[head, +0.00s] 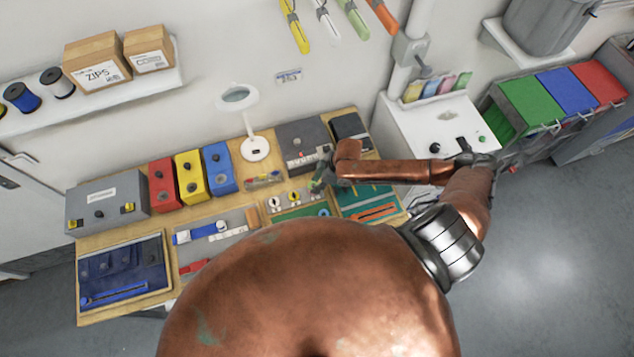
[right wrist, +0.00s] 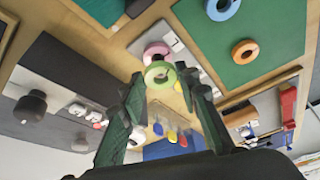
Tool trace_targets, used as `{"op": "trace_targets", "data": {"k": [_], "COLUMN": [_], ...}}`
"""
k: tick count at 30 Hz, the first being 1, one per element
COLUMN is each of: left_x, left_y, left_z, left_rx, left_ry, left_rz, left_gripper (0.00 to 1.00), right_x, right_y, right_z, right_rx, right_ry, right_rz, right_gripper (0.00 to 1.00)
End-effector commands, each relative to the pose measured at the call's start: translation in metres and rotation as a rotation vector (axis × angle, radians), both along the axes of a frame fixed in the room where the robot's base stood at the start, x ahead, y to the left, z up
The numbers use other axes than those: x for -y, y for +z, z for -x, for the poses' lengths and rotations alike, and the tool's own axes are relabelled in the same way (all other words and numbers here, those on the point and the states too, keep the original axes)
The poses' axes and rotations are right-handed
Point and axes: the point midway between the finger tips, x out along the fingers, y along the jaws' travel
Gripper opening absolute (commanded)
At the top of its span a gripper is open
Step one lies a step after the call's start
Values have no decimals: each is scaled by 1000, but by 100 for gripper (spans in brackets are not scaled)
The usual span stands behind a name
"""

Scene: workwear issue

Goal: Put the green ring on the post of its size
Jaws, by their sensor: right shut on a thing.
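The light green ring (right wrist: 159,75) is between the fingertips of my right gripper (right wrist: 162,79), which is shut on it. In the head view my right gripper (head: 322,176) is over the back of the workbench, and a small patch of green shows at its tip. A pink ring (right wrist: 156,51) shows just beyond the green ring. A blue ring (right wrist: 222,8) and an orange ring (right wrist: 245,51) lie on a green mat (right wrist: 205,40). I cannot make out which post matches the green ring. My left gripper is not in view.
The wooden workbench (head: 160,225) is crowded. Red (head: 163,185), yellow (head: 191,178) and blue (head: 219,168) boxes stand at its back, beside a white lamp (head: 255,148). A grey box (head: 303,146) stands close behind my gripper. A white cabinet (head: 425,130) is to the right.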

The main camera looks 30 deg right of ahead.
Motion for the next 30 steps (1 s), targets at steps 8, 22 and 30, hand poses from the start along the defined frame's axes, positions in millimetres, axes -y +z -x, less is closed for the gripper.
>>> {"op": "trace_targets", "data": {"k": [8,22,30], "left_x": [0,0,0], "left_y": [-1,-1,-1], "left_z": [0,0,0], "left_rx": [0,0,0], "left_ry": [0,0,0], "left_rz": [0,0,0], "left_gripper": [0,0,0], "right_x": [0,0,0], "right_y": [-4,-5,-5], "right_z": [0,0,0], "right_rx": [0,0,0], "right_ry": [0,0,0], "right_rz": [0,0,0], "right_gripper": [22,41,50]}}
